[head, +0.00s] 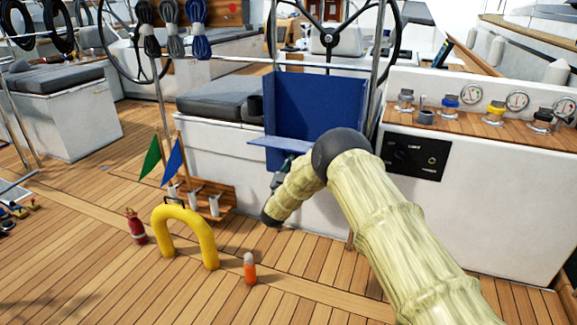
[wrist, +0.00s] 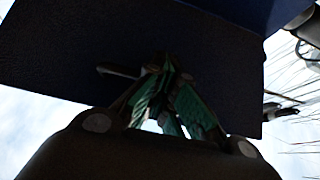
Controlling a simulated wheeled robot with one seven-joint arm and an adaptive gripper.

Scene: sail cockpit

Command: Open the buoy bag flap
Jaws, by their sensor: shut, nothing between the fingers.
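The blue buoy bag (head: 318,100) hangs on the rail beside the wheel. A lighter blue flap (head: 278,143) sticks out near level from its lower front. In the wrist view a dark panel (wrist: 70,50), which looks like the flap's underside, fills much of the upper picture. My gripper (head: 288,160) is under the flap, partly hidden by my own arm. In the wrist view its green fingers (wrist: 168,85) point up at the panel, shut and empty. I cannot tell whether the fingertips touch it.
A grey-cushioned bench (head: 215,98) is left of the bag, and a console with winches and gauges (head: 480,150) is right. A yellow horseshoe buoy (head: 182,212), a red extinguisher (head: 136,228), an orange canister (head: 249,270) and flags (head: 174,160) stand on the deck.

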